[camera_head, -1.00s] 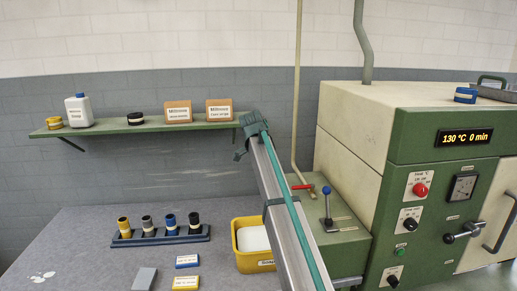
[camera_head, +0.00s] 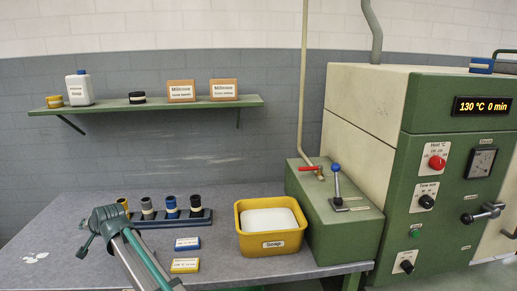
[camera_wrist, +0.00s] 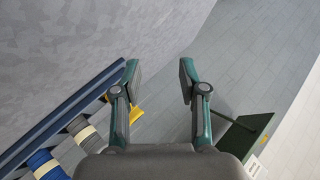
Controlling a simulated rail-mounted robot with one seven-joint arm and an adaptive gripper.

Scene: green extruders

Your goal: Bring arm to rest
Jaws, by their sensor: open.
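My gripper (camera_head: 84,236) is at the lower left in the head view, over the grey bench and in front of the left end of the rack of coloured rolls. My arm reaches up to it from the bottom edge. In the wrist view my gripper (camera_wrist: 158,78) is open, its two green and grey fingers well apart with nothing between them. The rack (camera_wrist: 60,112) shows beside the left finger, with blue, grey and yellow rolls partly in view.
The rack (camera_head: 180,221) stands behind my arm. A green shelf (camera_head: 190,105) hangs above. The green machine (camera_head: 435,150) fills the right side.

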